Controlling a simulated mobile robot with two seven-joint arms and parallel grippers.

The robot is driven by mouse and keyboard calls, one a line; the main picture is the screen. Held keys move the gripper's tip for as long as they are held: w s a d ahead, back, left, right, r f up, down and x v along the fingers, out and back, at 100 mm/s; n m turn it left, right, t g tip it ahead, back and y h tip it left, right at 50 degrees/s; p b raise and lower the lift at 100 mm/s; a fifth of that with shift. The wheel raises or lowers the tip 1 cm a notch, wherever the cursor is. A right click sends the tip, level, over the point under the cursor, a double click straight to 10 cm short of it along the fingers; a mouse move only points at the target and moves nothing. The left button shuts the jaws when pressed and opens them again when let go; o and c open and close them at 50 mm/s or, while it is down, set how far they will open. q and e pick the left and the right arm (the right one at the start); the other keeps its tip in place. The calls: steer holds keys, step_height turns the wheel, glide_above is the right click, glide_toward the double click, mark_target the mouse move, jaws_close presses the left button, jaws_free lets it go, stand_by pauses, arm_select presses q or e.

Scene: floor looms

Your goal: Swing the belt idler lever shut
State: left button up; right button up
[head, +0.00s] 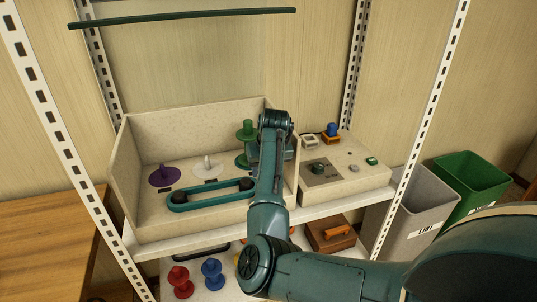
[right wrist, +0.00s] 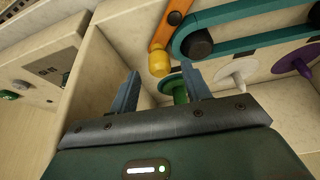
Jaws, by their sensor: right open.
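The belt idler lever (right wrist: 172,30) is an orange bar with a yellow knob (right wrist: 159,62) at its near end, in the right wrist view. It reaches up beside the teal belt (right wrist: 258,16), near the belt's black pulley (right wrist: 197,44). My right gripper (right wrist: 160,68) is open, its fingertips on either side of the knob in the picture; I cannot tell whether they touch it. In the head view the belt (head: 208,192) lies in the cream tray, and my right arm hides the lever and the gripper's fingertips. My left gripper is not in view.
A green spool (right wrist: 178,90) stands close by the right gripper. A white spindle (head: 207,165) and a purple one (head: 163,177) stand behind the belt. Tray walls (head: 190,130) enclose the back and side. A control panel (head: 345,178) lies right.

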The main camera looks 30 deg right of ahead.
steer(key=v, duration=1)
